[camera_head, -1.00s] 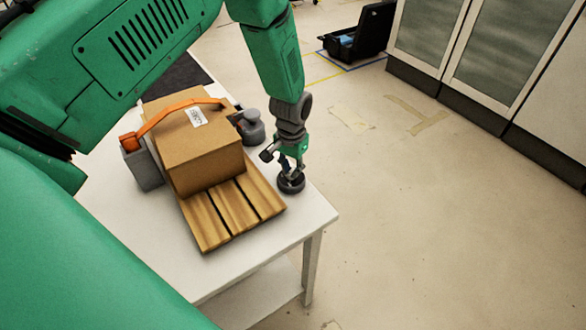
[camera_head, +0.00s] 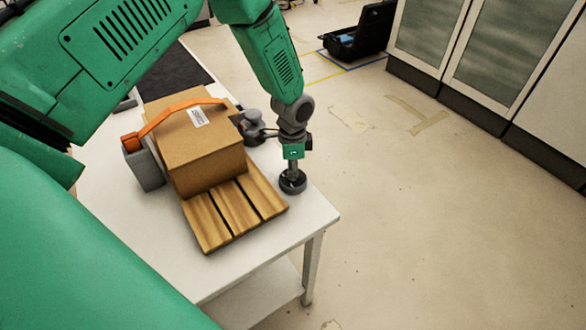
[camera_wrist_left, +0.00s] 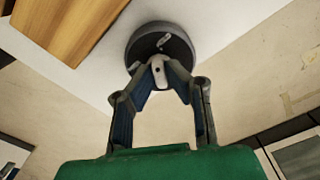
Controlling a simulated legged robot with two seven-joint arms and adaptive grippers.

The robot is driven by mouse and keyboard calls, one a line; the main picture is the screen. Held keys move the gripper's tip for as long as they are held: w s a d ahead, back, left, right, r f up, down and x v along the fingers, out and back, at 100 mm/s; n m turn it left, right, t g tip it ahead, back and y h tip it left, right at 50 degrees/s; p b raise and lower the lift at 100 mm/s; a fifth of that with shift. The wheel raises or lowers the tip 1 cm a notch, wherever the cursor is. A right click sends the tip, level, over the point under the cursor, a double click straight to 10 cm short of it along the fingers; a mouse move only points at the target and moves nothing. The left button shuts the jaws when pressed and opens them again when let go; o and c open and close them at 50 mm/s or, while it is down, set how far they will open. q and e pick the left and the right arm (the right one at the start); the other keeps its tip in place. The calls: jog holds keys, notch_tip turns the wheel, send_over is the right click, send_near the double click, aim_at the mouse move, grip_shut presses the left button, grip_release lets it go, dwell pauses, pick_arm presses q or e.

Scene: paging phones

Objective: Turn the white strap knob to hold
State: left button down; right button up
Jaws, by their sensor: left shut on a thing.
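A dark round knob base (camera_head: 293,186) stands on the white table near its right corner. In the left wrist view the black disc (camera_wrist_left: 182,47) carries a small white mark, and a pale grey grip piece (camera_wrist_left: 158,70) stands up from it. My left gripper (camera_head: 292,170) points down over the base, shut on this grip piece; its fingertips also show in the left wrist view (camera_wrist_left: 160,78). The fingers partly hide the grip piece. An orange strap (camera_head: 180,110) runs over a cardboard box (camera_head: 200,155). My right gripper is not in view.
The box sits on a wooden pallet (camera_head: 235,215), left of the knob. A grey block (camera_head: 147,168) stands at the box's left, and a grey fitting (camera_head: 254,122) behind its right. The white table (camera_head: 150,240) is clear in front.

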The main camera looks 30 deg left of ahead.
pick_arm(q)
jog(key=shift+w+r+m, duration=0.1)
jog(key=shift+w+m, duration=0.05)
jog(key=shift+m, duration=0.55)
jog(key=shift+w+r+m, duration=0.1)
jog(key=shift+w+m, duration=0.05)
jog(key=shift+m, duration=0.55)
jog(key=c, duration=1.6)
grip_release()
jog(key=shift+m, duration=0.3)
jog(key=shift+s+f, duration=0.1)
jog(key=shift+f, duration=0.1)
jog(key=shift+r, duration=0.25)
notch_tip(320, 180, up, 11)
jog(key=shift+r, duration=0.2)
